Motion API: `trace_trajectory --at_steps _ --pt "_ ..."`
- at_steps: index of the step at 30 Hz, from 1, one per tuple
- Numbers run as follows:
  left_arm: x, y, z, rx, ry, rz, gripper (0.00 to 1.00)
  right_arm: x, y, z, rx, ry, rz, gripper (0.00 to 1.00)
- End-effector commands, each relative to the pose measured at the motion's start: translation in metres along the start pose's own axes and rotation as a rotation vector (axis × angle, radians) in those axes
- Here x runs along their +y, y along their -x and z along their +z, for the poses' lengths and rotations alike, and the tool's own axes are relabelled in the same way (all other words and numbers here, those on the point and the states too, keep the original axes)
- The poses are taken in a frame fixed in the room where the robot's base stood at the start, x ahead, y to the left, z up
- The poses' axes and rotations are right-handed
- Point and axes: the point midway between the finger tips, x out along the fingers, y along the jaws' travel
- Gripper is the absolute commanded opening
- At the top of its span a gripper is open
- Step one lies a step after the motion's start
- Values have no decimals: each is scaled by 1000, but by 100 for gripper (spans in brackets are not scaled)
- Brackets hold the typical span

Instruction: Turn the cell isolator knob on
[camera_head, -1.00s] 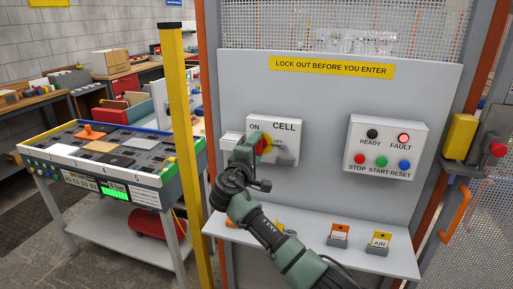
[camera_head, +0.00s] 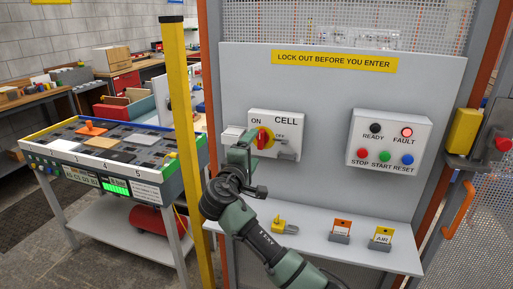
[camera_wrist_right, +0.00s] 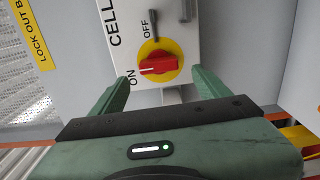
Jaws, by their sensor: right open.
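The cell isolator knob (camera_head: 263,138) is a red handle on a yellow disc, on the white CELL box (camera_head: 290,122) on the grey panel. In the head view its handle stands upright, towards the ON label. The right wrist view shows the knob (camera_wrist_right: 158,64) with its white mark at the ON side, OFF being on another side. My right gripper (camera_head: 243,147) is open, just left of and in front of the knob. In the wrist view the fingers of the gripper (camera_wrist_right: 160,88) are spread, apart from the handle with nothing between them. My left gripper is out of view.
A control box (camera_head: 388,142) with a lit red FAULT lamp is at the right. A shelf (camera_head: 340,250) below holds a yellow piece (camera_head: 280,225) and tagged holders (camera_head: 341,231). A yellow post (camera_head: 181,120) and a workbench (camera_head: 100,155) stand left.

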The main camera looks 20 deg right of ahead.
Motion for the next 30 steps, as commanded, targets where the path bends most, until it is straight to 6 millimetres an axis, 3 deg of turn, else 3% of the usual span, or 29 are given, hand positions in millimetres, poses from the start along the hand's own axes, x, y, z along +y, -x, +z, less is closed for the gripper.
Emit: trace_trajectory --at_steps 6,16,19,23,26,30 --pt "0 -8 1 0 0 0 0 -2 26 -1 1 -1 -1 76" --pt "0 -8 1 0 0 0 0 0 29 0 0 1 -1 76" --pt "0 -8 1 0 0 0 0 -9 31 2 2 -9 -20 76" --pt "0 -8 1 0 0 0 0 -56 42 16 11 -73 -131 76" --pt "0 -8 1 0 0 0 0 -118 62 38 12 -167 -285 76" --pt "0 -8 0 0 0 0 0 -205 110 80 -18 -328 -534 76"
